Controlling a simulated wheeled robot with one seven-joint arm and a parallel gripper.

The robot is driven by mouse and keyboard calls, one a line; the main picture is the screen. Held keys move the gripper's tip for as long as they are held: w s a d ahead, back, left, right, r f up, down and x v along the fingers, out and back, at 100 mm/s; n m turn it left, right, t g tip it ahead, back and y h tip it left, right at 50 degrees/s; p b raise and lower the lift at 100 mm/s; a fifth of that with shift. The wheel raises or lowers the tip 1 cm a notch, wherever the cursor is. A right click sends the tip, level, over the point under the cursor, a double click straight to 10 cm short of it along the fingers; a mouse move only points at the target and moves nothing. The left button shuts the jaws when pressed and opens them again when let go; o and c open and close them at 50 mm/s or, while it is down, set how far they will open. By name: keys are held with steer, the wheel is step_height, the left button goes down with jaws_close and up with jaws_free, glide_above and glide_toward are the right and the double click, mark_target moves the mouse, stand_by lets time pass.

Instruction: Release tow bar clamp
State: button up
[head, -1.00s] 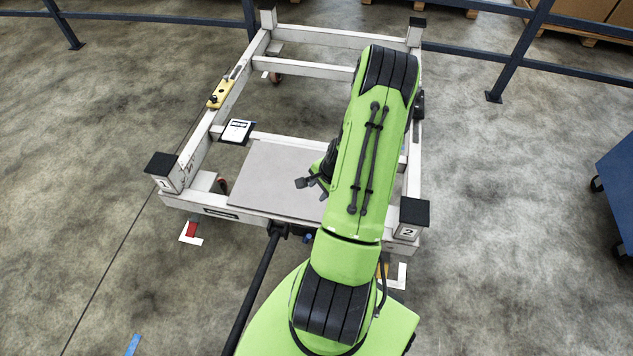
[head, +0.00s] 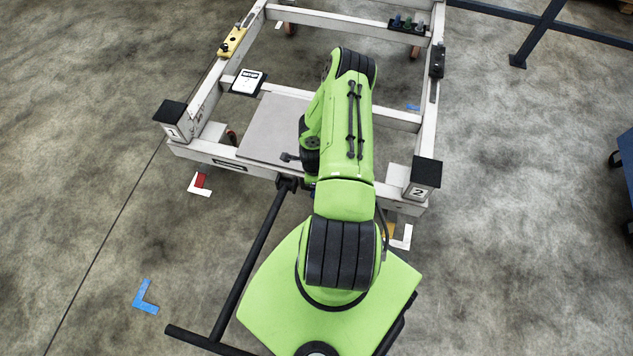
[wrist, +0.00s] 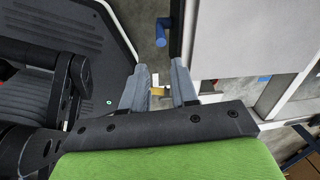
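The black tow bar (head: 258,240) runs from a dark bracket (head: 287,183) on the trolley's front beam to a T-handle near my base in the head view. In the wrist view a blue lever (wrist: 160,37) on a dark part, which looks like the clamp's lever, sits beside the trolley's white front beam. My gripper (wrist: 158,66) is open and empty, its grey fingers apart. The lever is beyond the fingertips and not between them. In the head view my arm covers the lever, and the gripper's fingers cannot be made out.
The white trolley frame (head: 205,105) has a grey deck panel (head: 272,125) and black-capped corner posts 1 (head: 172,122) and 2 (head: 420,180). A yellow device (head: 233,41) and a card (head: 247,82) sit on its left side. Floor to the left is clear. A blue cart (head: 627,170) stands at right.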

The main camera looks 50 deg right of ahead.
steer(key=f+b, duration=0.2)
steer(key=f, duration=0.3)
steer(key=d+f+b, duration=0.1)
steer(key=f+b, duration=0.1)
steer(key=f, duration=0.3)
steer(key=w+f+b, duration=0.1)
steer(key=f+b, duration=0.1)
steer(key=f, duration=0.3)
steer(key=shift+d+f, duration=0.2)
steer(key=shift+d, duration=0.2)
jaws_close()
